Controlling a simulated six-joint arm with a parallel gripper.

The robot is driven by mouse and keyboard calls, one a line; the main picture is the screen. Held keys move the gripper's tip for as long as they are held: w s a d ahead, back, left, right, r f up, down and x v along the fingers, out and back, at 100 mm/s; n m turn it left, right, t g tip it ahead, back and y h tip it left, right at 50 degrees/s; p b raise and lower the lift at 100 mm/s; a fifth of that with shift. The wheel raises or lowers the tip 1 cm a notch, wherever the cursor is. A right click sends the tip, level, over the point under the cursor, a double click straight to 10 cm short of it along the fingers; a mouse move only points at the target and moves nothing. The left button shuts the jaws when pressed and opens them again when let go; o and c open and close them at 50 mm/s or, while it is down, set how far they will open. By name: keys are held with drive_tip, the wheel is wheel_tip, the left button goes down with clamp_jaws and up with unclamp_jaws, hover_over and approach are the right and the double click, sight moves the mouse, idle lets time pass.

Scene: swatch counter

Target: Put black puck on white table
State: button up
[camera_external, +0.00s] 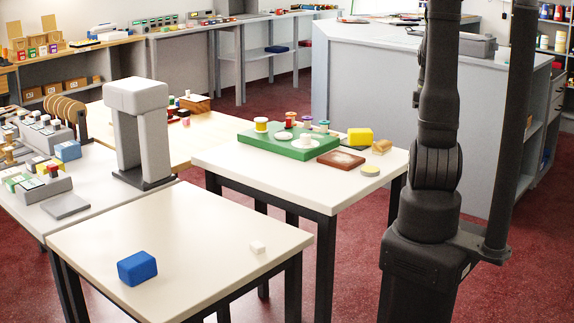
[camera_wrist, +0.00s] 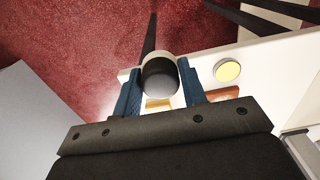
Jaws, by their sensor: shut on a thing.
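In the wrist view, my gripper (camera_wrist: 158,88) is shut on a rounded dark thing, which appears to be the black puck (camera_wrist: 160,80). Its near face is black to dark grey and its far edge is pale in the light. One blue finger stands on each side of it. Below it lies part of a white table (camera_wrist: 198,68), beside red floor. In the external view, that white table (camera_external: 222,160) stands in the middle, and a second white table (camera_external: 195,240) stands at the front left. My gripper and the puck are outside the external view.
The middle table bears a green board (camera_external: 270,146) with several small items, a brown tile (camera_external: 341,159), a yellow block (camera_external: 360,136) and a yellow-topped disc (camera_external: 370,170).

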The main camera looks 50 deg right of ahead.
hover_over(386, 164)
drive_tip(key=f, duration=0.6)
drive_tip(key=shift+s+f, duration=0.2)
drive_tip(key=shift+f, duration=0.2)
drive_tip(key=shift+w+f, duration=0.15)
drive_tip(key=shift+f, duration=1.9)
drive_tip(key=shift+f, duration=0.1)
drive_tip(key=o, duration=1)
drive_tip(key=shift+c, duration=0.2)
wheel_tip(386, 164, up, 12)
